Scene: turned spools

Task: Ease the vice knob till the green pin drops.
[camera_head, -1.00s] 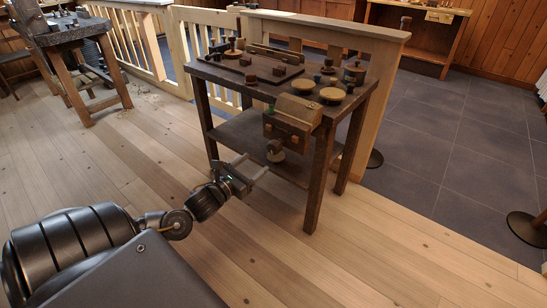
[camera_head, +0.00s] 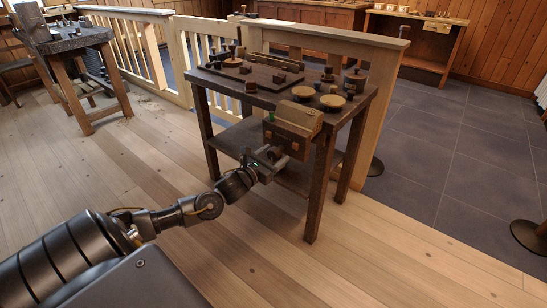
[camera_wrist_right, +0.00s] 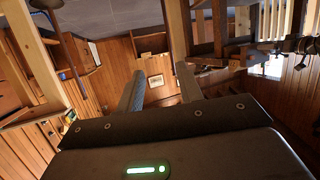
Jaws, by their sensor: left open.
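The wooden vice (camera_head: 296,122) is mounted at the front edge of the dark work table (camera_head: 228,82). A small green pin (camera_head: 270,114) shows at the vice's left side, near its top. My left gripper (camera_head: 275,156) is open, with its fingers at the lower front of the vice. The knob is hidden or hard to make out behind the fingers, so I cannot tell whether they touch it or are around it. In the right wrist view my right gripper (camera_wrist_right: 158,88) is open, with nothing between its fingers.
Two pale round discs (camera_head: 304,92), several turned spools and a dark tray (camera_head: 262,86) lie on the table top. The table's front leg (camera_head: 320,185) stands right of my left gripper. A wooden railing (camera_head: 340,38) runs behind. The floor in front is clear.

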